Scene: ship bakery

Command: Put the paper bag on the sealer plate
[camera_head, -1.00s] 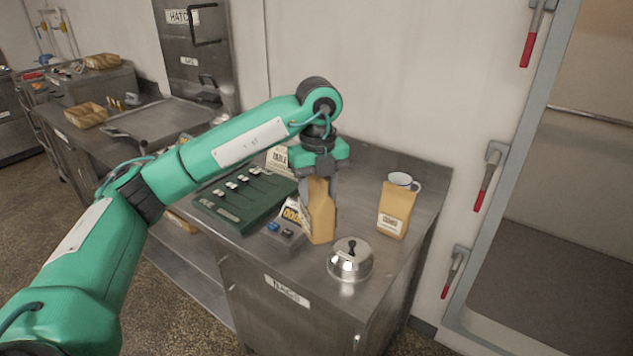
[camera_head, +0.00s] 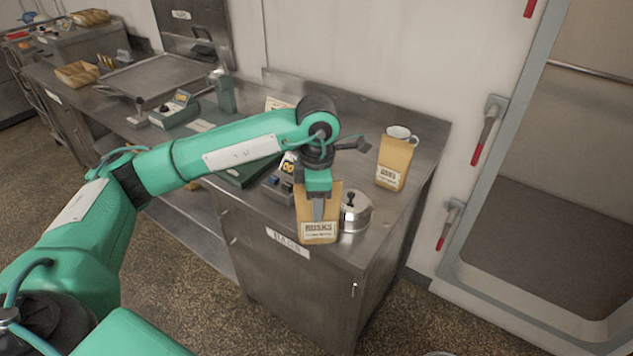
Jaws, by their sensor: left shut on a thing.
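A tan paper bag labelled RUSKS (camera_head: 318,231) is held in my left gripper (camera_head: 318,207), which is shut on it. The bag hangs near the counter's front edge, its label facing me, in front of a domed metal lid (camera_head: 355,214). A second tan labelled bag (camera_head: 393,164) stands upright at the counter's right end. A grey device with blue buttons and a yellow display (camera_head: 281,188) is partly hidden behind my gripper and the held bag. I cannot tell which surface is the sealer plate. My right gripper is not in view.
A white mug (camera_head: 401,133) stands behind the second bag. A green slider panel (camera_head: 243,173) is mostly hidden by my left arm. A grey-green device (camera_head: 174,109) and a bread basket (camera_head: 77,74) are farther left. Bare counter lies right of the lid.

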